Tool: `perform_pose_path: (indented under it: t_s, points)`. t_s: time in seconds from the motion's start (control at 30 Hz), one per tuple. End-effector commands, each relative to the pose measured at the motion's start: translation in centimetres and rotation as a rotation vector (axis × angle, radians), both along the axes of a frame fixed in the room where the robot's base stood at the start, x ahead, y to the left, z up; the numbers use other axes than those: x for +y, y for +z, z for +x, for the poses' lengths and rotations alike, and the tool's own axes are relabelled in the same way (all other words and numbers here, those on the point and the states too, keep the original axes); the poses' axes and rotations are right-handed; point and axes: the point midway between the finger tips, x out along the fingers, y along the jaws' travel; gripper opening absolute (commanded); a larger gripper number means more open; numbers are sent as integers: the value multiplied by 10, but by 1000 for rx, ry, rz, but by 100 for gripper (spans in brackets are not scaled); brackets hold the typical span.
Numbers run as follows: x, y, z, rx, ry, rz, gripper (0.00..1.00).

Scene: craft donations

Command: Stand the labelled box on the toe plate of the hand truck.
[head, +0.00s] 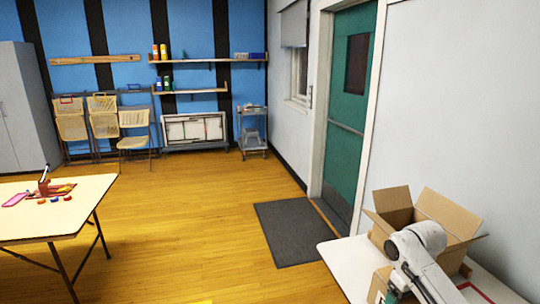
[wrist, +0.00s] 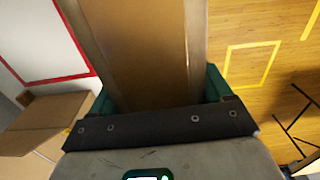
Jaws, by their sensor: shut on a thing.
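My gripper (wrist: 158,96) is shut on a brown cardboard box (wrist: 146,55), with a teal finger against each side. In the head view my gripper (head: 391,296) is at the lower right, partly cut off by the frame's bottom edge, and part of the held box (head: 377,287) shows beside it. The box is over or near the edge of a white table (head: 338,254); I cannot tell whether it touches the table. No label reads clearly on the visible faces. The hand truck is not in view.
An open cardboard box (head: 399,216) stands on the white table, close to my arm. A dark mat (head: 289,232) lies before the green door (head: 347,110). A craft table (head: 60,220) is at left. The middle floor is clear. Yellow tape (wrist: 252,45) marks the floor.

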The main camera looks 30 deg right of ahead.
Motion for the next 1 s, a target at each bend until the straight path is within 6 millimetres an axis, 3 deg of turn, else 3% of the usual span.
perform_pose_path:
  t_s: [0.3,0.43,0.6,0.8,1.0]
  points:
    - [142,-62,40,-7,92,11,34]
    - [208,-86,43,-6,126,11,34]
    - [285,-113,31,-1,164,10,34]
    - [342,-132,11,5,188,2,34]
    - [361,-138,2,7,197,-3,34]
